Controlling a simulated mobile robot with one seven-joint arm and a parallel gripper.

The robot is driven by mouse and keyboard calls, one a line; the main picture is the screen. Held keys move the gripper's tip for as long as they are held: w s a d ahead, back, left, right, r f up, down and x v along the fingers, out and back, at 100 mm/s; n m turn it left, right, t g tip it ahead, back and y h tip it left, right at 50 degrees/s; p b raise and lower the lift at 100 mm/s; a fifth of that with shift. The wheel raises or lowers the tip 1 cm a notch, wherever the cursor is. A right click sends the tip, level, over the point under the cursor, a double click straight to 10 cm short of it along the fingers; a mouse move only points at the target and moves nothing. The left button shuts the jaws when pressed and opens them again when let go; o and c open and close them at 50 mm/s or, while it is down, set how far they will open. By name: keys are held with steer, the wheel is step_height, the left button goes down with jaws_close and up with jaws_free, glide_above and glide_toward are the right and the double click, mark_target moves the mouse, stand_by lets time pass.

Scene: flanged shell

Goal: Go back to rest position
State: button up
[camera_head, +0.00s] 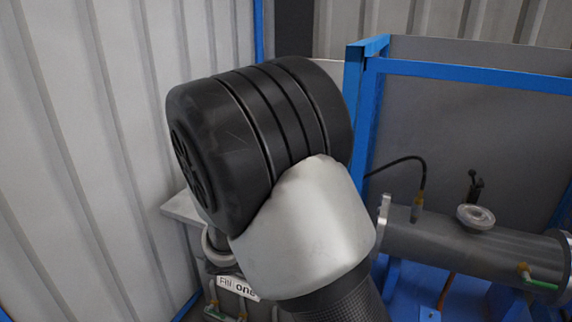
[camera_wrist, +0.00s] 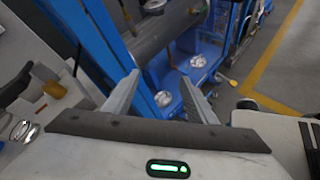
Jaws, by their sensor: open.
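My gripper (camera_wrist: 160,95) shows in the wrist view with its two fingers apart and nothing between them. It points toward blue framework and a grey cylindrical shell (camera_wrist: 170,32). In the head view my arm fills the middle and hides much of the scene; the gripper itself is not seen there. The grey flanged shell (camera_head: 455,248) lies horizontally at the right, with a round flanged port on top and a flange at each end.
A blue frame (camera_head: 470,74) with grey panels stands behind the shell. A corrugated wall (camera_head: 75,130) is at the left. A labelled unit (camera_head: 238,290) is partly hidden behind my arm. In the wrist view, open floor with a yellow line (camera_wrist: 270,50) lies at the right.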

steer(key=s+d+r+m+g+y+p, duration=0.4)
steer(key=s+d+r+m+y+p, duration=0.1)
steer(key=s+r+m, duration=0.5)
steer(key=s+a+r+m+t+y+p, duration=0.2)
steer(key=s+r+m+y+p, duration=0.1)
steer(key=r, duration=0.5)
steer(key=s+a+r+m+t+y+p, duration=0.2)
steer(key=s+r+m, duration=0.3)
steer(key=r, duration=0.3)
steer(key=shift+s+r+t+y+p, duration=0.15)
steer(key=shift+t+y+p, duration=0.15)
steer(key=shift+y+p, duration=0.4)
